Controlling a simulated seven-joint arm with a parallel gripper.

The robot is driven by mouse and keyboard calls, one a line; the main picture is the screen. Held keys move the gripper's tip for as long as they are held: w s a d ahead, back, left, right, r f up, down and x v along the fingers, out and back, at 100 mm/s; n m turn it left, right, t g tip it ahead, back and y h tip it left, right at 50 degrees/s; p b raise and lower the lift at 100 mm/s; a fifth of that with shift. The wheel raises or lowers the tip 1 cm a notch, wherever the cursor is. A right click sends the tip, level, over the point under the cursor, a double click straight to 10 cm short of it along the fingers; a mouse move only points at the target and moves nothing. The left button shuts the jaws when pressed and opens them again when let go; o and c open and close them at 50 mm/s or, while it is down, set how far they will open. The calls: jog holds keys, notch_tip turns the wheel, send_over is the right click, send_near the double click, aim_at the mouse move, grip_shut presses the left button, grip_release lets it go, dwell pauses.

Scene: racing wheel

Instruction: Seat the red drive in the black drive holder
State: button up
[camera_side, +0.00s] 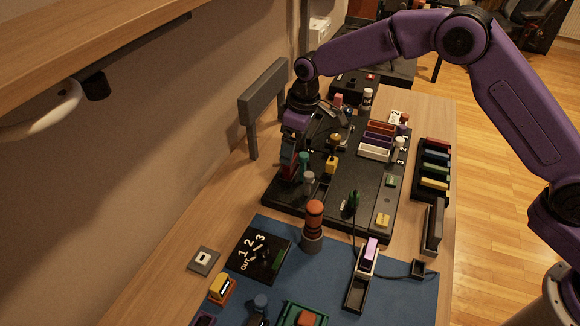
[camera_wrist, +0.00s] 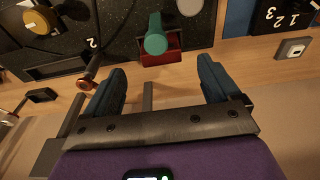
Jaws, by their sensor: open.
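A black rack (camera_side: 418,192) at the right of the side view bears colored bars, with a red bar (camera_side: 437,143) at its far end. A dark red block (camera_side: 288,172) sits at the left edge of the black board, beside a teal knob (camera_side: 304,160). The block also shows in the wrist view (camera_wrist: 150,59), ahead of my fingers and partly behind the teal knob (camera_wrist: 155,42). I cannot tell which red piece is the drive, or which black part is its holder. My gripper (camera_wrist: 161,70) is open and empty, pointing down over the board's left edge; it also shows in the side view (camera_side: 289,160).
The black board (camera_side: 340,205) is crowded with knobs, levers and small trays. An orange-topped post (camera_side: 314,220), a number panel (camera_side: 262,255) and a black tray with a purple block (camera_side: 370,250) stand in front. A dark upright panel (camera_side: 262,95) is close behind my gripper.

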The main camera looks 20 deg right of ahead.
jog(key=shift+w+a+f, duration=0.1)
jog(key=shift+a+f, duration=0.05)
jog(key=shift+f, duration=0.75)
jog(key=shift+w+a+f, duration=0.1)
jog(key=shift+a+f, duration=0.05)
jog(key=shift+f, duration=0.7)
jog(key=c, duration=1.5)
notch_tip(320, 180, up, 15)
jog(key=s+a+n+g, duration=0.1)
jog(key=s+a+n, duration=0.1)
jog(key=s+n, duration=0.7)
jog(key=s+a+n+g, duration=0.1)
jog(key=s+a+n, duration=0.2)
jog(key=s+n, duration=0.55)
jog(key=s+d+n+h, duration=0.1)
jog(key=s+d+n, duration=0.1)
jog(key=s+n, duration=0.65)
jog(key=s+d+n+h, duration=0.1)
jog(key=s+d+n, duration=0.2)
jog(key=s+n, duration=0.55)
jog(key=shift+n, duration=0.75)
jog(key=f, duration=0.3)
jog(key=w+f, duration=0.1)
jog(key=f, duration=0.5)
jog(key=shift+w+f, duration=0.1)
jog(key=shift+w, duration=0.15)
jog(key=shift+a, duration=0.1)
